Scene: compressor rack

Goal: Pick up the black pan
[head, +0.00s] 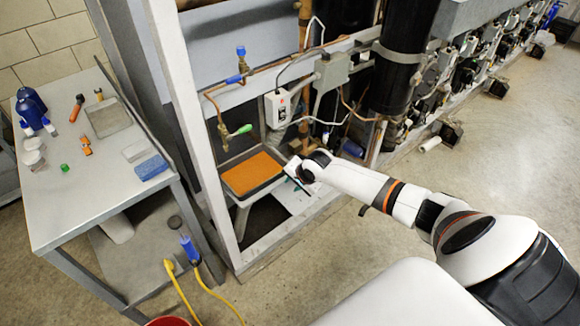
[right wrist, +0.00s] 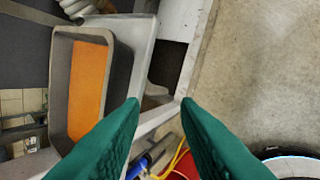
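The black pan (head: 241,158) holds an orange layer and sits on a light stand low inside the rack frame. In the right wrist view the pan (right wrist: 122,78) is at the left, its dark rim around the orange surface. My right gripper (head: 297,182) is just right of the pan in the head view. In the right wrist view its two green fingers (right wrist: 161,102) are apart with nothing held between them. The left fingertip is close to the pan's near right corner; I cannot tell whether it touches. My left gripper is not in view.
A white frame post (head: 188,115) stands left of the pan. A valve with a green handle (head: 240,130) and pipes hang above it. A metal table (head: 60,215) with bottles and tools is at the left. Open floor (head: 330,235) lies in front of the rack.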

